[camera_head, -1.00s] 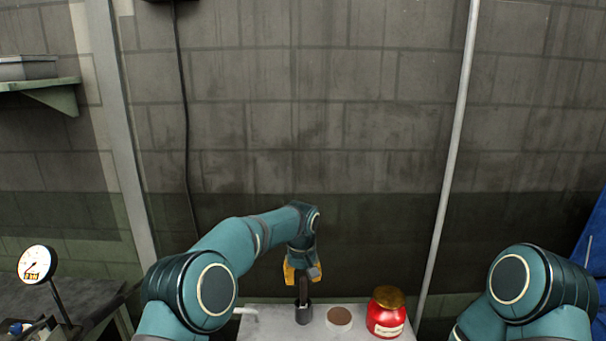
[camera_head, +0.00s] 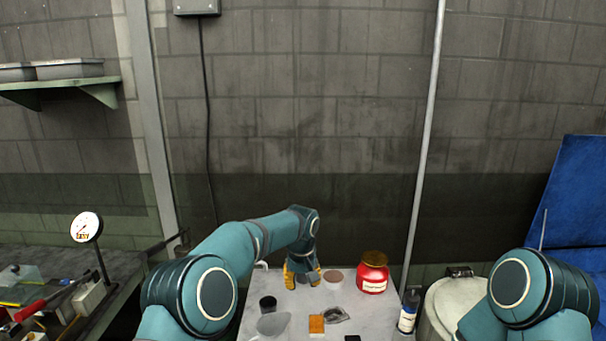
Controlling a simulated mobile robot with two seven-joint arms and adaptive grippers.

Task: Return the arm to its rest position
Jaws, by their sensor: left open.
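My left arm (camera_head: 232,252) reaches from the lower left over a light grey table (camera_head: 372,323). Its left gripper (camera_head: 302,282) has yellow fingers that point down and are spread apart, with nothing seen between them. It is over the back part of the table, behind and right of a small black cup (camera_head: 268,303) and left of a round dish with a brown top (camera_head: 333,276). I cannot tell how high the fingertips are above the table. My right arm (camera_head: 530,290) shows only as a bent elbow at the lower right; its gripper is out of view.
A red jar (camera_head: 372,280) stands right of the dish. An orange block (camera_head: 316,323), a grey tray (camera_head: 336,315) and a grey round piece (camera_head: 272,323) lie in front. A bottle (camera_head: 407,312) and pale drum (camera_head: 443,300) stand right. A dial gauge (camera_head: 86,228) stands left.

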